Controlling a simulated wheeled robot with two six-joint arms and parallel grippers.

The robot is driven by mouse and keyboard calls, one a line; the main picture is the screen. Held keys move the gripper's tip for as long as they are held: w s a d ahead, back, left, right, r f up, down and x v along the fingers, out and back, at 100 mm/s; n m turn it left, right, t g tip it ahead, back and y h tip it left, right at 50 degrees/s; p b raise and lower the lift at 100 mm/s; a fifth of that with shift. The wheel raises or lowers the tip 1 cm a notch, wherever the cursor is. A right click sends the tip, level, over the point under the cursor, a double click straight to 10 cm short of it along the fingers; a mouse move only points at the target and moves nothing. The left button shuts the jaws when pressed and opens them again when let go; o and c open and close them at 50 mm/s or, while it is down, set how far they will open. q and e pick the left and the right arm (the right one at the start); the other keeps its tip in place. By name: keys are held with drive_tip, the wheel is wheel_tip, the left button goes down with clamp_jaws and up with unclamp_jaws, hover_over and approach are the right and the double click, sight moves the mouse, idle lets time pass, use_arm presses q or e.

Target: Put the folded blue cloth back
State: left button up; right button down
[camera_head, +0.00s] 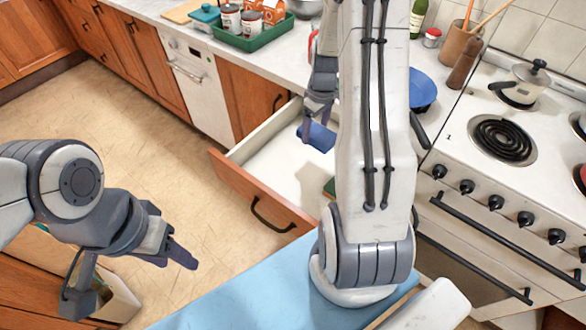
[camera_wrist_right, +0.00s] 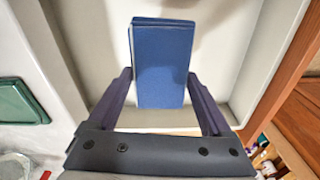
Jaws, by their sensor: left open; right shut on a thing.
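The folded blue cloth (camera_head: 317,137) is in my right gripper (camera_head: 319,115), over the open drawer (camera_head: 262,150). In the right wrist view the cloth (camera_wrist_right: 162,60) is a flat blue block between the two fingers, with the pale drawer interior (camera_wrist_right: 222,60) behind it. I cannot tell whether the cloth touches the drawer floor. My left gripper (camera_head: 178,255) is open and empty at the lower left, above the floor and away from the drawer. My right arm hides the drawer's right part.
A green tray (camera_head: 255,40) with cans stands on the counter. The stove (camera_head: 480,200) is at right, a light blue surface (camera_head: 235,300) in front.

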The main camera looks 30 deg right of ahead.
drive_tip(key=d, duration=0.4)
drive_tip(key=p, duration=0.2)
hover_over(289, 158)
drive_tip(key=shift+n, duration=0.4)
wheel_tip(289, 158, down, 7)
drive_tip(key=shift+s+d+f, duration=0.1)
drive_tip(key=shift+s, duration=0.05)
wheel_tip(289, 158, down, 4)
drive_tip(key=shift+r, duration=0.15)
use_arm(q)
drive_tip(key=shift+s+a+r, duration=0.1)
drive_tip(key=shift+r, duration=0.45)
use_arm(e)
drive_tip(key=shift+f, duration=0.25)
drive_tip(key=shift+f, duration=0.15)
unclamp_jaws()
use_arm(q)
drive_tip(key=shift+f, duration=0.1)
use_arm(e)
drive_tip(key=shift+r, duration=0.2)
